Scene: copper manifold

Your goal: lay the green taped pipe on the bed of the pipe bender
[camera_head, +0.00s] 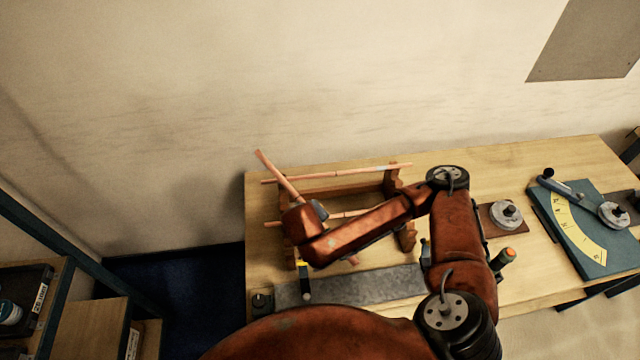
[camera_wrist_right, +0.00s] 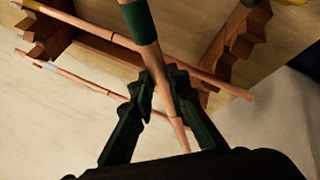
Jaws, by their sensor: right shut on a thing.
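The green taped pipe (camera_wrist_right: 140,24) is a copper tube with a green band, held between the dark fingers of my right gripper (camera_wrist_right: 162,88) in the right wrist view. In the head view the pipe (camera_head: 277,178) slants up and left from my right wrist, over the wooden rack; its green tape and the gripper fingers are hidden there. The pipe bender (camera_head: 562,222) is at the right of the bench, a blue plate with a yellow scale, a round grey die and a lever. The held pipe is well to the left of it. My left gripper is in neither view.
A wooden rack (camera_head: 390,182) holds copper pipes (camera_head: 340,174) close by the held pipe. A grey metal strip (camera_head: 350,287) lies along the bench front.

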